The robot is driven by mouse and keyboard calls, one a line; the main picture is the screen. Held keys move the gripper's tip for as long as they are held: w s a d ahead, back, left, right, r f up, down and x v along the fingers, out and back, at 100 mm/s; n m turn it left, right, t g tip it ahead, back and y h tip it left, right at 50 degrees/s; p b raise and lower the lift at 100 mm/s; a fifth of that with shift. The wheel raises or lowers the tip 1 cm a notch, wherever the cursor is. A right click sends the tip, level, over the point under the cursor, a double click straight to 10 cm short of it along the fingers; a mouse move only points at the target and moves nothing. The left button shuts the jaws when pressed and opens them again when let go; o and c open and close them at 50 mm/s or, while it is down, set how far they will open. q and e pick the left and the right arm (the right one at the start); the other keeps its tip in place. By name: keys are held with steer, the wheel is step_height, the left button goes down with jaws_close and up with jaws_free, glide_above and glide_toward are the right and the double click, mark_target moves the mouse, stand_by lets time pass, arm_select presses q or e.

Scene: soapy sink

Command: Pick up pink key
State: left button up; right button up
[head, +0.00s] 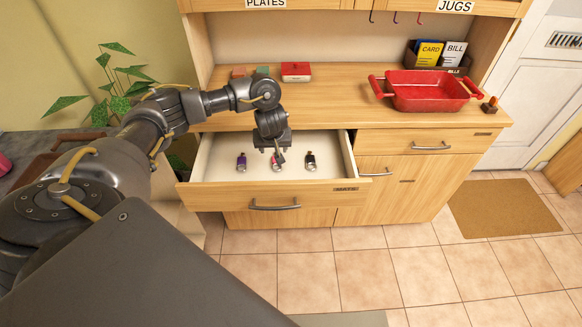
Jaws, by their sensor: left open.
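The pink key (275,166) lies in the open drawer (215,199), between a purple key (241,162) and a black key (311,162). My left gripper (276,151) points down into the drawer, over the pink key. Its jaws are open. The gripper hides part of the pink key, and I cannot tell whether the fingers touch it. My right gripper is out of view.
The drawer's side walls and front panel enclose the keys. The counter (340,100) overhangs behind, with a red dish (427,92), a red box (296,71) and a card holder (437,56). The tiled floor (330,262) in front is clear.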

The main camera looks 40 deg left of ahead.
arm_select(q)
steer(key=b, duration=0.4)
glide_above(276, 170)
steer(key=f, duration=0.4)
steer(key=shift+w+a+f, duration=0.25)
steer(key=shift+a, duration=0.1)
steer(key=shift+w+a+f+b, duration=0.25)
steer(key=shift+w+f+b, duration=0.05)
steer(key=shift+f+b, duration=0.45)
steer(key=x, duration=0.1)
steer(key=b+x, duration=0.1)
steer(key=x, duration=0.1)
steer(key=shift+w+d+f+b, duration=0.15)
steer(key=shift+f+b, duration=0.15)
steer(key=shift+w+f, duration=0.2)
steer(key=shift+f, duration=0.25)
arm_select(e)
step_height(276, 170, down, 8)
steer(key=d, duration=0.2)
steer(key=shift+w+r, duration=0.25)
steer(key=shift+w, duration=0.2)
arm_select(q)
steer(key=c, duration=1.1)
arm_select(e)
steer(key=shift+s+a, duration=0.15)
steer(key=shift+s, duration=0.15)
